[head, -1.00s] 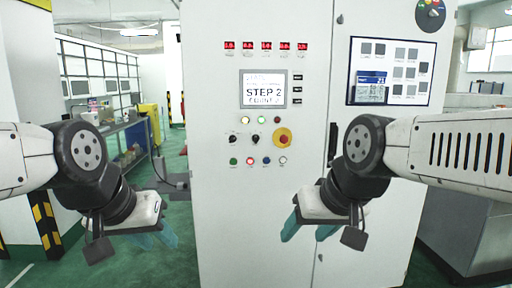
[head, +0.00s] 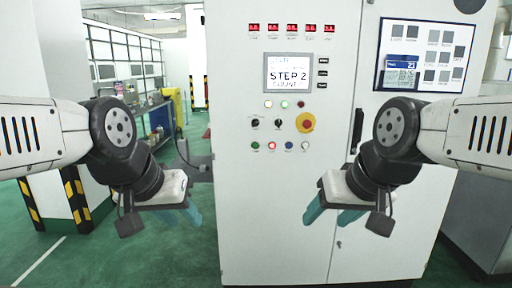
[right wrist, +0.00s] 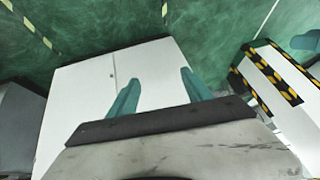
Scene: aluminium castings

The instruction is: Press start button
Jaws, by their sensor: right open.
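The control panel on a tall white cabinet (head: 285,210) shows a row of small buttons: green (head: 255,145), lit red (head: 272,145), blue (head: 289,145) and white (head: 305,145). Their labels are too small to read, so I cannot tell which one is start. A screen (head: 287,73) above reads "STEP 2". My left gripper (head: 183,214) is left of the cabinet's front, fingers apart and empty. My right gripper (head: 330,213) is below and right of the buttons, open and empty, touching nothing visible. Its teal fingers also show in the right wrist view (right wrist: 158,92).
A red emergency knob on a yellow base (head: 306,122) sits above the buttons, beside black selector knobs (head: 279,124). A black door handle (head: 357,131) is to the right. Striped posts (head: 78,200) and a workbench (head: 160,117) stand left. Green floor is open at front left.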

